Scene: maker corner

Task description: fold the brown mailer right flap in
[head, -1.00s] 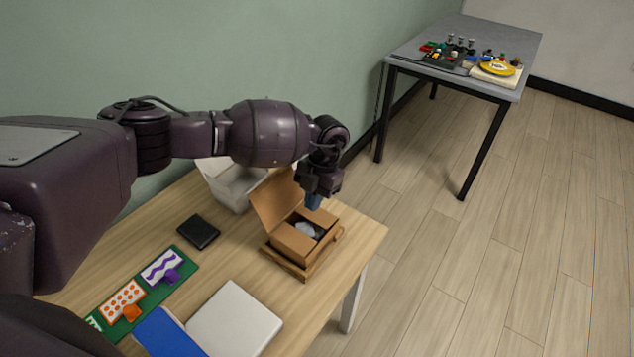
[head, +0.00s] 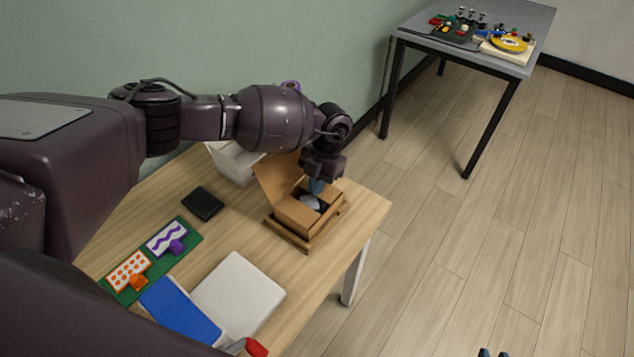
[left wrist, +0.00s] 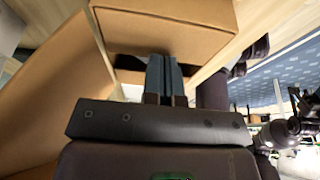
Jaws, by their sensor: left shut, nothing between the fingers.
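The brown mailer (head: 296,216) is an open cardboard box near the table's far right edge. Its lid (head: 272,180) stands up at the back left, and a pale item (head: 311,202) lies inside. My left gripper (head: 317,187) points down at the box's back right side, its blue fingers shut and empty. In the left wrist view the shut fingers (left wrist: 165,75) are close against a brown cardboard panel (left wrist: 165,32); I cannot tell whether they touch. The gripper partly hides the right flap in the head view. My right gripper (head: 493,353) shows only two separated fingertips at the bottom edge.
A wooden tray (head: 290,237) lies under the mailer. A white bin (head: 232,165) stands behind it. A black wallet-like item (head: 203,203), a green board (head: 190,248), a white box (head: 240,290) and a blue item (head: 182,308) lie nearer. A grey table (head: 520,20) stands across the floor.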

